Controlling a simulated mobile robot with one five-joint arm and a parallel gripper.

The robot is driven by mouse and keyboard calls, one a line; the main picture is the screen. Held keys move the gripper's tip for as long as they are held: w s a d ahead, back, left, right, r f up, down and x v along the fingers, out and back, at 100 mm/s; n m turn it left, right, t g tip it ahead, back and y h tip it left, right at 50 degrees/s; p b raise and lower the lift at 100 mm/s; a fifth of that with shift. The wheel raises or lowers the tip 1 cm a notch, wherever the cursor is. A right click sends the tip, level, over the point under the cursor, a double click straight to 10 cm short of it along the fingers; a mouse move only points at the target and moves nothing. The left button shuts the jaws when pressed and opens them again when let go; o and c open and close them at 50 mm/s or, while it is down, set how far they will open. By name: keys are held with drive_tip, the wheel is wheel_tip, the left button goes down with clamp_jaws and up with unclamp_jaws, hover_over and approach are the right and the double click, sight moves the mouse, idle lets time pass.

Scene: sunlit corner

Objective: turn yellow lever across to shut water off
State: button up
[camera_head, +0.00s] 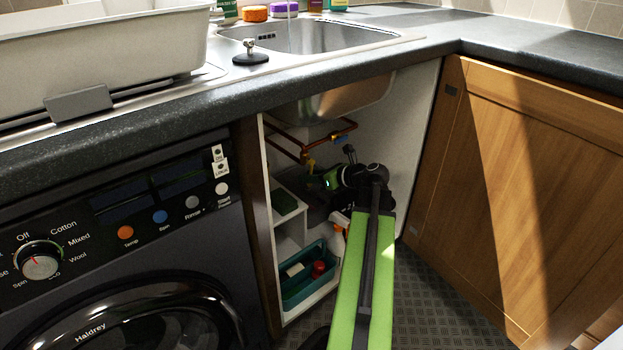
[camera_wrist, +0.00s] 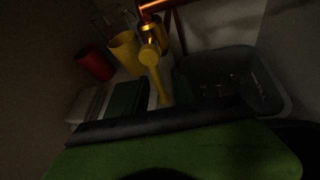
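The yellow lever (camera_wrist: 154,75) hangs from a brass valve (camera_wrist: 151,35) on a copper pipe in the wrist view, its handle pointing down towards the camera. In the head view the lever (camera_head: 311,163) is a small yellow spot under the copper pipe (camera_head: 304,152) inside the open sink cabinet. My gripper (camera_head: 318,180) is inside the cabinet, just below and right of the lever. In the wrist view a dark bar and green part of mine fill the bottom, below the lever's end. Contact cannot be told. The fingertips are too dark and small to read.
A teal caddy (camera_head: 308,272) with a red-capped item stands low in the cabinet. A spray bottle (camera_head: 338,238) is beside my arm. The wrist view shows a red cup (camera_wrist: 95,62), a yellow cup (camera_wrist: 125,52) and a grey basin (camera_wrist: 232,80). The sink bowl (camera_head: 345,100) hangs above.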

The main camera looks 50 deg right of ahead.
clamp_jaws()
drive_tip(key=shift+s, duration=0.1)
idle(1.2)
